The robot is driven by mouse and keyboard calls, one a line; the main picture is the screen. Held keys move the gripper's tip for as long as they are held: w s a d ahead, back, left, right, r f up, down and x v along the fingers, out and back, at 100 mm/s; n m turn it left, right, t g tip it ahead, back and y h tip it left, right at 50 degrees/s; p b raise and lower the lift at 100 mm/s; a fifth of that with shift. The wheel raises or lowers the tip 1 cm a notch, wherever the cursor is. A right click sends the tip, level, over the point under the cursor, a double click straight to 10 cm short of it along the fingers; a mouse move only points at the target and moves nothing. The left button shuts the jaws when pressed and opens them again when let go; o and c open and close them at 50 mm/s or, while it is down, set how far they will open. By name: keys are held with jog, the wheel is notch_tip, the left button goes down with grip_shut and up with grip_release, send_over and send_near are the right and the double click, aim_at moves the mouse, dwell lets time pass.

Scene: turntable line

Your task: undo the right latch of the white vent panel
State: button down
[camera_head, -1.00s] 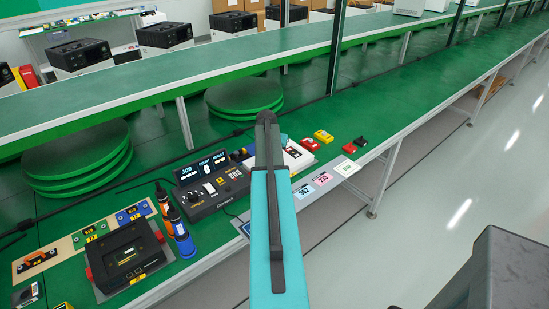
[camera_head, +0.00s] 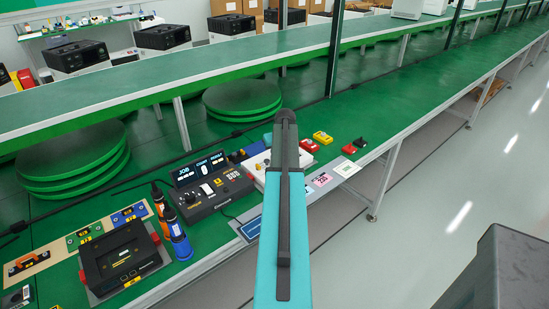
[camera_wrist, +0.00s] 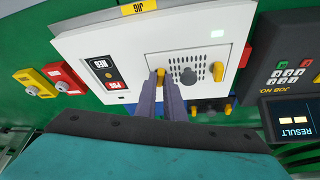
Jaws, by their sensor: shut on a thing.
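A yellow latch (camera_wrist: 160,72) is on the picture-left side of the vent and another yellow latch (camera_wrist: 217,71) on the picture-right side. Lettering is upside down in this view, so the picture-left latch is the panel's right one. My gripper (camera_wrist: 163,80) has its fingertips at that latch, shut on it. The fingers partly hide it. In the head view the white unit (camera_head: 256,165) is mostly hidden behind my arm.
A dark controller with displays (camera_head: 212,187) stands close beside the white unit. Red (camera_head: 309,146) and yellow (camera_head: 323,137) blocks lie on the unit's other side.

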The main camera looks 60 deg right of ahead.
jog(key=shift+d+n+t+y+b, duration=0.15)
jog(key=shift+n+y+b, duration=0.15)
jog(key=shift+n, duration=0.5)
jog(key=shift+d+n+t+y+b, duration=0.1)
jog(key=shift+n+t+y+b, duration=0.15)
jog(key=shift+n, duration=0.55)
jog(key=shift+a, duration=0.1)
jog(key=c, duration=1.8)
grip_release()
jog(key=shift+c, duration=0.2)
jog(key=shift+s, duration=0.1)
jog(key=b+v, duration=0.2)
jog(key=v, duration=1.1)
jog(key=shift+r, duration=0.4)
jog(key=shift+s, duration=0.1)
